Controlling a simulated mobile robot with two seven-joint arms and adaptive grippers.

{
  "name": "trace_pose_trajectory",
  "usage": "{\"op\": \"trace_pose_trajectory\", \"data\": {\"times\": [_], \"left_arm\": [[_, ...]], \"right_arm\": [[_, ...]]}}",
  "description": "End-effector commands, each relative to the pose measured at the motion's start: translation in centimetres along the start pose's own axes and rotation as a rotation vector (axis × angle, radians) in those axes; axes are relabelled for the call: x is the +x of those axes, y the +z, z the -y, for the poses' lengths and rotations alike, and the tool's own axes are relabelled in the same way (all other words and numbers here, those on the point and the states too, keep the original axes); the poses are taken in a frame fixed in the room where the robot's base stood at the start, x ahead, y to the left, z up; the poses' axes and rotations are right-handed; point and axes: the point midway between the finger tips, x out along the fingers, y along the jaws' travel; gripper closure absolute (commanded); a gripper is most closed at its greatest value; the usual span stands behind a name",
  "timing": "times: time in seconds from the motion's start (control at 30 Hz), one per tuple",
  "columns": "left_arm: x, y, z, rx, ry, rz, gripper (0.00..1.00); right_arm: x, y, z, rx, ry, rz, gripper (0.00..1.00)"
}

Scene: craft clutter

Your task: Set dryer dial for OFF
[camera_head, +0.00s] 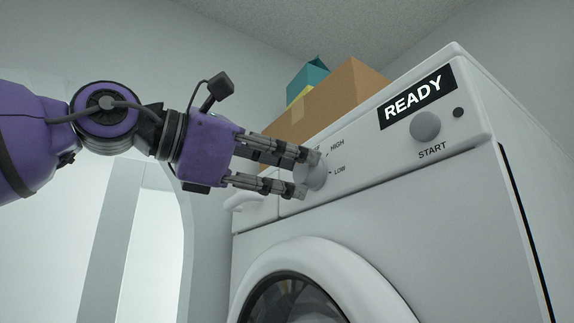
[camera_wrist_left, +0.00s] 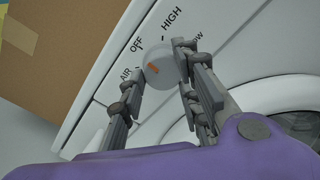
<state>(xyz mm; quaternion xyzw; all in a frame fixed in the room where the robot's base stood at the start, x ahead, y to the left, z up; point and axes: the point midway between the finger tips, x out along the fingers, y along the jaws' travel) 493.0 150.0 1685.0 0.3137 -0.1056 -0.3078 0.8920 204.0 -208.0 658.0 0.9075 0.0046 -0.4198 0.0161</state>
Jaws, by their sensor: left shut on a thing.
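The dryer dial (camera_head: 315,174) is a round grey knob on the white control panel, with HIGH and LOW labels to its right in the head view. My left gripper (camera_head: 306,171) is shut on the dial, one finger on either side. In the left wrist view the dial (camera_wrist_left: 168,62) sits between the fingertips and has an orange mark on its left part. The labels AIR, OFF (camera_wrist_left: 137,45), HIGH and LOW run around it. The orange mark lies toward the AIR side, not in line with OFF. My right gripper is not in view.
A READY display (camera_head: 414,98) and a grey START button (camera_head: 425,126) are on the panel to the right. The round dryer door (camera_head: 335,262) is below. A cardboard box (camera_head: 340,95) and a teal box (camera_head: 307,80) stand on top behind the panel.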

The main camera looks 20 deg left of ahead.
Motion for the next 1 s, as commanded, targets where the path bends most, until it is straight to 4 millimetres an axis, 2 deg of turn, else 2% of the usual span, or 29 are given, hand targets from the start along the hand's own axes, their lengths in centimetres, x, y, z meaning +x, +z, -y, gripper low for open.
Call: {"op": "trace_pose_trajectory", "data": {"times": [0.03,0.13,0.17,0.43,0.57,1.0], "left_arm": [[-0.3,0.7,-0.6,0.002,0.014,0.015,0.68],[-0.3,0.7,-0.5,0.002,0.014,0.015,0.55],[-0.3,0.7,-0.5,0.001,0.013,0.015,0.53],[-0.2,0.3,-0.3,0.000,0.007,0.009,0.53],[-0.8,0.3,-0.3,-0.001,0.006,0.009,0.53],[-7.4,0.5,-0.2,0.000,0.007,0.017,0.53]], "right_arm": [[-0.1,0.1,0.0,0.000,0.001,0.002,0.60],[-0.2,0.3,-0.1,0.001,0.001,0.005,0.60],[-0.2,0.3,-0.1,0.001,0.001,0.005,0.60],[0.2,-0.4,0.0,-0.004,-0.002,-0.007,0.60],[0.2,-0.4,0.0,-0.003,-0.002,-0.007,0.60],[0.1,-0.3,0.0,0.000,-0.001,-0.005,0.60]]}}
